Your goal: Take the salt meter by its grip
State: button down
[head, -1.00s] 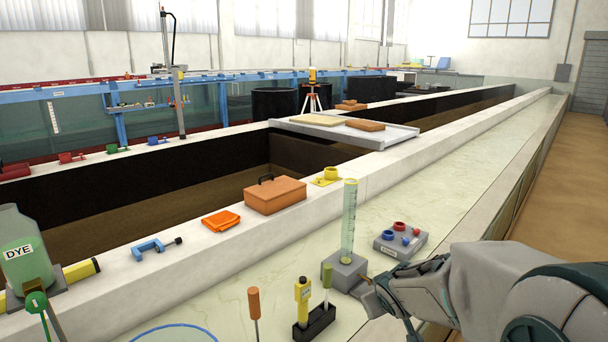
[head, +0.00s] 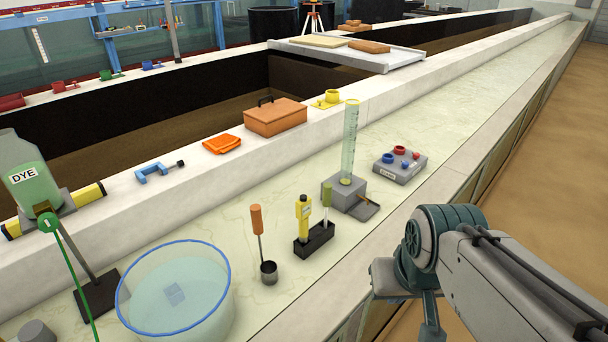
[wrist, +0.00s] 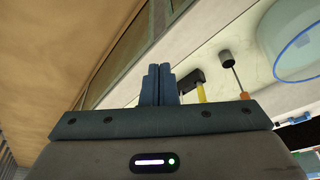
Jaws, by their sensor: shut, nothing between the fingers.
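The salt meter, which I take to be the yellow upright instrument (head: 304,215), stands in a black holder (head: 316,241) on the pale bench top. A green-handled tool (head: 326,194) stands in the same holder, to its right. In the wrist view the holder (wrist: 190,76) and part of the yellow meter (wrist: 201,91) show just beyond and right of my fingers. My gripper (wrist: 158,72) is shut and empty, apart from the meter. In the head view I cannot make out its fingers; my arm is at the lower right, beside the bench's front edge.
An orange-handled ladle (head: 257,222) and a water basin (head: 220,290) stand left of the meter. A measuring cylinder (head: 350,140) on a grey block and a grey box with red and blue knobs (head: 400,168) stand right.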

aim_at(303, 210)
jog(key=z, duration=1.65)
jog(key=i, duration=0.65)
jog(key=u, duration=2.55)
